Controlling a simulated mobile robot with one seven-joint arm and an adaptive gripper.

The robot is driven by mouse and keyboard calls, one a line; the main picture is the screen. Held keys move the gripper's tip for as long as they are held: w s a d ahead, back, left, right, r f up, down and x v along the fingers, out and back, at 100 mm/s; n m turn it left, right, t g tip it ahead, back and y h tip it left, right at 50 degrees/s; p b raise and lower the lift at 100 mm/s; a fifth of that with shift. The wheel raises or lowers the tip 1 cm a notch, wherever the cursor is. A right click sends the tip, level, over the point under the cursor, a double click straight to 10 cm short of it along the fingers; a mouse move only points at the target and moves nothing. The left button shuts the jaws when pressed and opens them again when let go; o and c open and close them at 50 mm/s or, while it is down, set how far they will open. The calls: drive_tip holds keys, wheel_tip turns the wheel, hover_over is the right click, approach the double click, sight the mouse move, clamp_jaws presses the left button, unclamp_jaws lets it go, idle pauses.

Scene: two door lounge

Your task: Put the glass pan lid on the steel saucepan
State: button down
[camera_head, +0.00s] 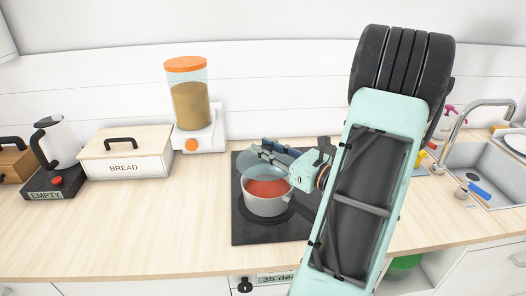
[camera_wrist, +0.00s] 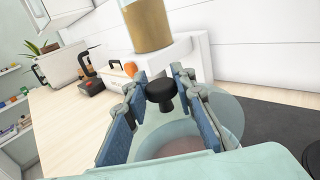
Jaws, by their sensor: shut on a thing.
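The steel saucepan (camera_head: 266,207) stands on the dark hob, with red contents showing inside. The glass pan lid (camera_head: 255,161) is above the back part of the pan's mouth and looks tilted in the head view. My gripper (camera_head: 272,147) is shut on the lid's black knob (camera_wrist: 161,92), which sits between the blue finger pads in the wrist view. The lid's clear glass (camera_wrist: 222,108) spreads under the fingers, and the pan (camera_wrist: 192,147) shows through and below it. I cannot tell whether the lid's edge touches the pan's rim.
The hob (camera_head: 245,229) lies in the wooden counter (camera_head: 150,218). A dispenser with an orange top (camera_head: 190,105) stands behind and to the left. A bread box (camera_head: 125,160) and a kettle (camera_head: 58,145) are further left. A sink (camera_head: 480,165) is at the right. The counter left of the hob is clear.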

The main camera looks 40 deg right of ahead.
sight(268, 164)
drive_tip(key=shift+s+d, duration=0.1)
drive_tip(key=shift+d, duration=0.2)
drive_tip(key=shift+f+b, duration=2.15)
drive_tip(key=shift+f, duration=0.5)
drive_tip(key=shift+f, duration=0.1)
drive_tip(key=c, duration=1.5)
unclamp_jaws()
drive_tip(key=shift+c, duration=0.2)
drive_tip(key=v, duration=1.2)
drive_tip(key=shift+a, duration=0.1)
